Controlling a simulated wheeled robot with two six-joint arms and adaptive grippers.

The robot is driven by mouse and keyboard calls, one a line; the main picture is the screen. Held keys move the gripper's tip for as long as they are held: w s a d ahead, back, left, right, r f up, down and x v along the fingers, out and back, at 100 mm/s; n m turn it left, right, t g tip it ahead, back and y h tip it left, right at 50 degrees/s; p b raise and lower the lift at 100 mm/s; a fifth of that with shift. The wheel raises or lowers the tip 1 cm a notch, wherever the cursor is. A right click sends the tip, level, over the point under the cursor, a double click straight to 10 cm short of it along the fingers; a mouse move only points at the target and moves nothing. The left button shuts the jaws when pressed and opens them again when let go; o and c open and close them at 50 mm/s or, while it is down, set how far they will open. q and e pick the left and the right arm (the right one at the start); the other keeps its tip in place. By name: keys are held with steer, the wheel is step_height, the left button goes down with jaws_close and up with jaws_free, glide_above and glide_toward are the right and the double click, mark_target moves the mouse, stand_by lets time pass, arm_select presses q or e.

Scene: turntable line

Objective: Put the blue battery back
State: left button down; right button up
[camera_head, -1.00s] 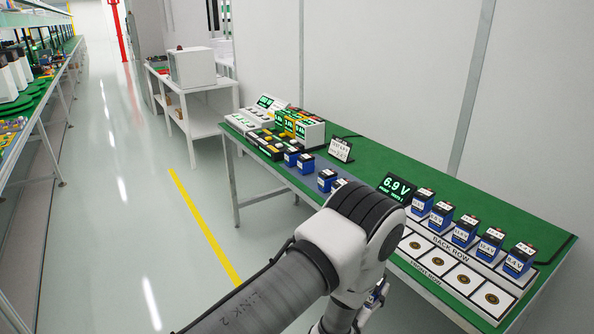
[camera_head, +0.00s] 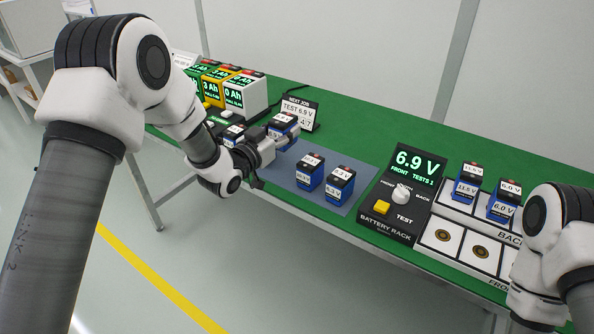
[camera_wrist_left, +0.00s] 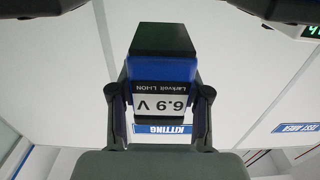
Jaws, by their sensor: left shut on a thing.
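The blue battery (camera_wrist_left: 165,70), with a black cap and a white label reading 6.9 V, sits between the fingers of my left gripper (camera_wrist_left: 160,110) in the left wrist view. In the head view my left gripper (camera_head: 280,143) is over the far-left part of the grey-blue mat (camera_head: 287,187), shut on the battery (camera_head: 284,122), which its fingers partly cover. The battery rack (camera_head: 395,215) stands to the right; its display (camera_head: 414,162) reads 6.9 V. Empty front-row places (camera_head: 480,250) with round contacts show. My right gripper is out of view.
Two blue batteries (camera_head: 310,172) (camera_head: 340,185) stand on the mat, and another (camera_head: 233,135) is partly behind my left wrist. Back-row batteries (camera_head: 467,183) (camera_head: 504,201) stand in the rack. A job sign (camera_head: 298,112) and yellow-and-white packs (camera_head: 222,85) are behind.

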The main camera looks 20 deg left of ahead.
arm_select(q)
steer(key=shift+w+d+f, duration=0.1)
steer(key=shift+f, duration=0.1)
steer(key=f, duration=0.8)
steer(key=shift+a+f, duration=0.2)
steer(key=shift+f, duration=0.05)
steer(key=shift+s, duration=0.2)
steer(key=shift+f, duration=0.2)
steer(key=c, duration=0.8)
jaws_free()
steer(key=shift+r, duration=0.1)
